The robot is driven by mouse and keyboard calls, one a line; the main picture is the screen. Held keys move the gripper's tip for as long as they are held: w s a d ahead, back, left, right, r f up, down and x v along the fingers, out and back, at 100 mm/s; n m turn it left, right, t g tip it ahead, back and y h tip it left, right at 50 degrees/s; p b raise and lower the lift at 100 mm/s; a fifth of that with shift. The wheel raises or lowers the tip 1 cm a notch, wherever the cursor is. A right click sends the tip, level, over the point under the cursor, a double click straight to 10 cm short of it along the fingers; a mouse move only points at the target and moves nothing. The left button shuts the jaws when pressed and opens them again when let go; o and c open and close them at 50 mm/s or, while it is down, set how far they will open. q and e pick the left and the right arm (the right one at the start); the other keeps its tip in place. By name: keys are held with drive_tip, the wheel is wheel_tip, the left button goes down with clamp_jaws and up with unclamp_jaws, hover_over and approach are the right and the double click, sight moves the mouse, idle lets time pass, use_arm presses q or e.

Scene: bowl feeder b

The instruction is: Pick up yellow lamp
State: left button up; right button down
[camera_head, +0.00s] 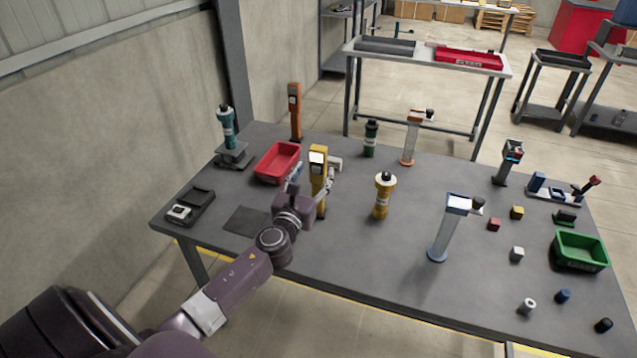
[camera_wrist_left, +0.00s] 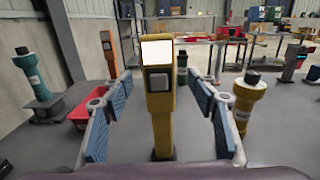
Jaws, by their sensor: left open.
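The yellow lamp (camera_head: 319,177) stands upright on the grey table, a tall narrow body with a bright white panel near its top. In the left wrist view the yellow lamp (camera_wrist_left: 160,100) stands centred between the two blue-padded fingers. My left gripper (camera_head: 314,176) is open, with one finger on each side of the lamp; in the left wrist view the gripper (camera_wrist_left: 158,125) shows a gap on both sides of it. The lamp's base is partly hidden by my gripper in the head view. My right gripper is not in view.
A red bin (camera_head: 278,163) stands left of the lamp, with an orange lamp (camera_head: 295,110) behind it. A yellow bottle (camera_head: 384,197) stands close on the right. A teal bottle (camera_head: 227,128) is at the far left. A dark mat (camera_head: 247,221) lies near the front edge.

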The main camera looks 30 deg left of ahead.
sight(316, 165)
use_arm(q)
drive_tip(key=x, duration=0.3)
drive_tip(key=shift+w+a+r, duration=0.2)
drive_tip(key=shift+r, duration=0.1)
drive_tip(key=shift+w+a+f, duration=0.1)
drive_tip(key=shift+w+a, duration=0.05)
drive_tip(key=shift+w, duration=0.55)
clamp_jaws()
